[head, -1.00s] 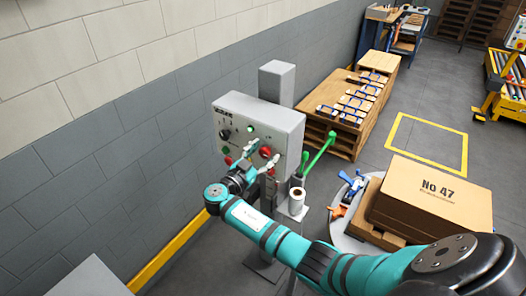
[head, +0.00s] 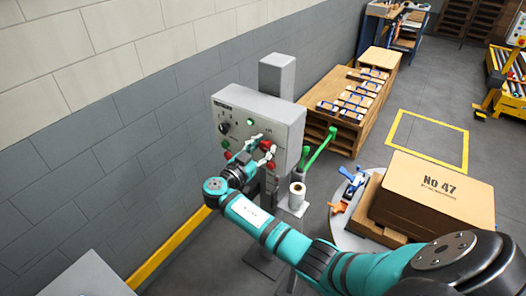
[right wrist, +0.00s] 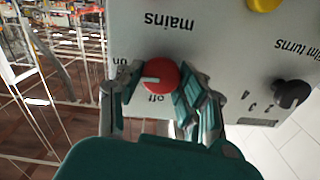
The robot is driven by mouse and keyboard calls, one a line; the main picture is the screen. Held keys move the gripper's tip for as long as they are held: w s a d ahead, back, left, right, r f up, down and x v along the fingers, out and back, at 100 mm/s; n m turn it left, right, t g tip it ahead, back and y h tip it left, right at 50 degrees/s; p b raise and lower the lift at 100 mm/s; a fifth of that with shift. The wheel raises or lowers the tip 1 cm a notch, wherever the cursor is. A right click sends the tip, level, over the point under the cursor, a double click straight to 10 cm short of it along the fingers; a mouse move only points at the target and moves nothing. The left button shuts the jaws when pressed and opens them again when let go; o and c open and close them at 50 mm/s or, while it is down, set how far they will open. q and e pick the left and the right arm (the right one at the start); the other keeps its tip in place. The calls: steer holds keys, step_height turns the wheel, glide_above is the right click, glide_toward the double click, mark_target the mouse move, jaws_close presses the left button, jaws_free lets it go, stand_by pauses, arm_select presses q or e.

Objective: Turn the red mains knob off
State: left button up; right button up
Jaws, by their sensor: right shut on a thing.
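The red mains knob (right wrist: 162,77) is on the grey control panel (right wrist: 215,60), under its upside-down "mains" label in the right wrist view. Its white mark points left, close to the "on" label; the "off" label is below it in that picture. My right gripper (right wrist: 155,95) has its fingers on both sides of the knob and is shut on it. In the head view the red knob (head: 267,146) shows at the panel's (head: 285,118) lower right, partly covered by my right gripper (head: 262,150). My left gripper is out of view.
Another black knob (right wrist: 291,93) and a yellow button (right wrist: 263,3) are on the panel. Beside it in the head view are a green lever (head: 320,147) and a white roll (head: 297,194). A cardboard box (head: 430,195) stands at the right.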

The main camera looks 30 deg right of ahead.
steer(key=n+b, duration=0.1)
steer(key=b, duration=0.3)
steer(key=n+b, duration=0.1)
steer(key=b, duration=0.2)
steer(key=shift+f+n+b, duration=0.35)
steer(key=shift+f+n, duration=0.05)
steer(key=shift+r+n+b, duration=0.1)
steer(key=shift+n+b, duration=0.3)
steer(key=shift+n, duration=0.1)
steer(key=n, duration=0.2)
steer(key=shift+w+r+n+b, duration=0.1)
steer(key=shift+r+n+b, duration=0.1)
steer(key=shift+n+b, duration=0.2)
steer(key=n, duration=0.3)
steer(key=shift+a+n, duration=0.1)
steer(key=shift+n, duration=0.2)
steer(key=n, duration=0.3)
steer(key=shift+n+p, duration=0.3)
steer(key=shift+w+n+p, duration=0.1)
steer(key=shift+n+p, duration=0.45)
steer(key=shift+n, duration=1.15)
steer(key=shift+f, duration=0.1)
steer(key=o, duration=1.2)
steer(key=shift+c, duration=0.2)
